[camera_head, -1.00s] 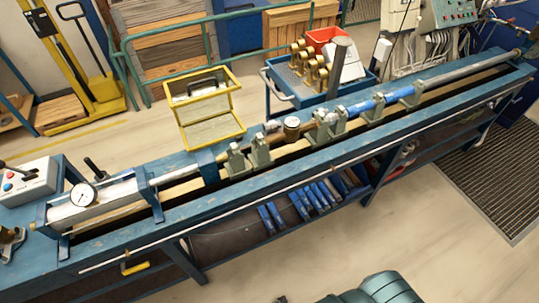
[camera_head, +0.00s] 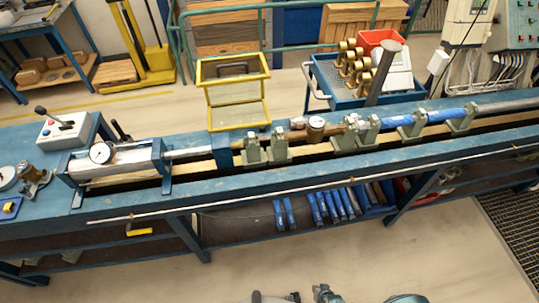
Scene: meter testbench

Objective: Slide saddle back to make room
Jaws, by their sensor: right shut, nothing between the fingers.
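Several grey-green saddles stand on the blue bench's rails. Two saddles (camera_head: 265,150) stand close together left of the brass meter (camera_head: 316,126). More saddles stand right of it, one pair (camera_head: 362,134) beside the meter's brass end and others (camera_head: 411,130) under the blue pipe (camera_head: 446,115). I cannot tell which saddle the task names. My right gripper (camera_head: 277,297) shows only in part at the bottom edge, shut and empty, in front of the bench and well apart from the saddles. My left gripper is out of view.
The bench (camera_head: 215,187) runs across the view. A clamp unit with a dial gauge (camera_head: 101,152) is at its left end. A yellow-framed stand (camera_head: 238,116) and a blue cart (camera_head: 345,90) are behind it. The floor in front is clear.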

